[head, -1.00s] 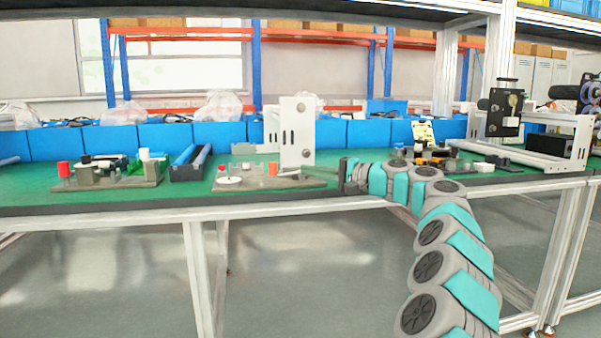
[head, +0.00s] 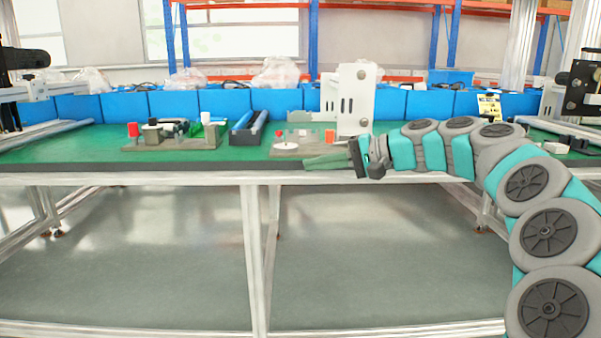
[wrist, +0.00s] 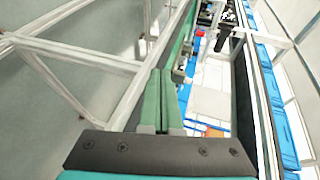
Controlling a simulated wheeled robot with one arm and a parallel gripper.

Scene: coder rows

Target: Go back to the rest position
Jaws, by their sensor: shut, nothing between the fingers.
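My gripper (head: 330,161) is at the end of my arm in the head view, pointing left along the front edge of the green workbench (head: 70,156). It is shut and empty. The wrist view shows its two green fingers (wrist: 160,100) lying together, with the bench edge and the metal frame beyond them. In the head view the fingers appear in front of the right-hand fixture board. Whether they touch the board or bench cannot be told.
A fixture board (head: 200,142) with a red-topped part (head: 133,129) stands left. A dark tray (head: 245,138) with blue rods is beside it. A white upright bracket (head: 354,97) stands behind my gripper. Blue bins (head: 225,103) line the back. Floor in front is clear.

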